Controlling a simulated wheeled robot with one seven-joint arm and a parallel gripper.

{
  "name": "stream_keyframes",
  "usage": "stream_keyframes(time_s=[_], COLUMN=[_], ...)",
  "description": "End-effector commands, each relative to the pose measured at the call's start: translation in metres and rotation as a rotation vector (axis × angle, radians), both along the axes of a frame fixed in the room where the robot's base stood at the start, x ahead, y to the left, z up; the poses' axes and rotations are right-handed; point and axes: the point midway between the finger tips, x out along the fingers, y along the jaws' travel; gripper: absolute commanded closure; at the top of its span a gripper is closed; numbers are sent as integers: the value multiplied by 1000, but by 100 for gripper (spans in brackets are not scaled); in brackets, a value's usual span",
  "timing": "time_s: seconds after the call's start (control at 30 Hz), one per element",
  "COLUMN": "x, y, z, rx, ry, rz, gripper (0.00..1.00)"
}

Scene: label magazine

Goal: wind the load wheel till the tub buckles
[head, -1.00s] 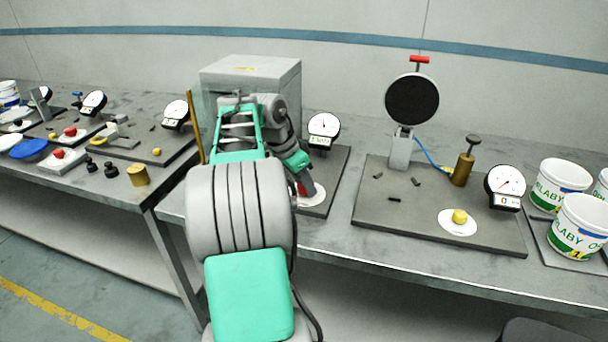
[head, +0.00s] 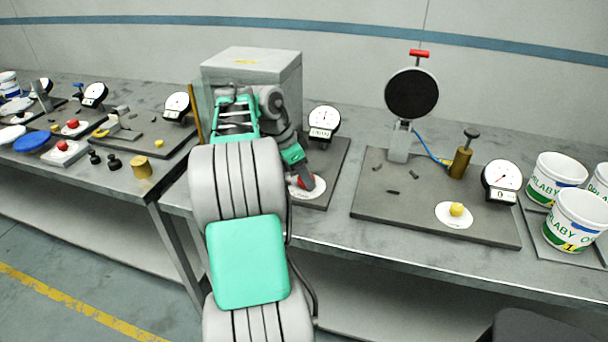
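My arm reaches over the front of the bench to the station with the grey box (head: 250,62). The arm's end (head: 304,180), dark with a red part, is low over a white disc (head: 318,188) on this station's dark plate. The fingertips are too small and covered to tell open from shut. I cannot make out a load wheel; my arm covers the front of the box and much of the plate. A dial gauge (head: 324,118) with a small display stands right of the box. White lettered tubs (head: 573,220) stand upright at the far right; no tub shows at the box.
The right plate (head: 380,215) carries a black round disc (head: 412,94) on a stand, a brass cylinder (head: 461,162), a gauge (head: 501,176) and a yellow knob (head: 457,209). The left bench (head: 115,178) holds red buttons, gauges and a brass weight (head: 141,167).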

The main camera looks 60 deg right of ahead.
Motion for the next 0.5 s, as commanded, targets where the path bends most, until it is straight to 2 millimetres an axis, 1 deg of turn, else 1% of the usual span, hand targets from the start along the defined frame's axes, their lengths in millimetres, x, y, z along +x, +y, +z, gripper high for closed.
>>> stream_keyframes(time_s=[0.03,0.17,0.4,0.5], x=[0,0,0,2], y=[0,0,0,2], z=[0,0,1,10], rx=[0,0,0,-2], ry=[0,0,0,-1], rz=[0,1,1,1], gripper=[47,36,35,35])
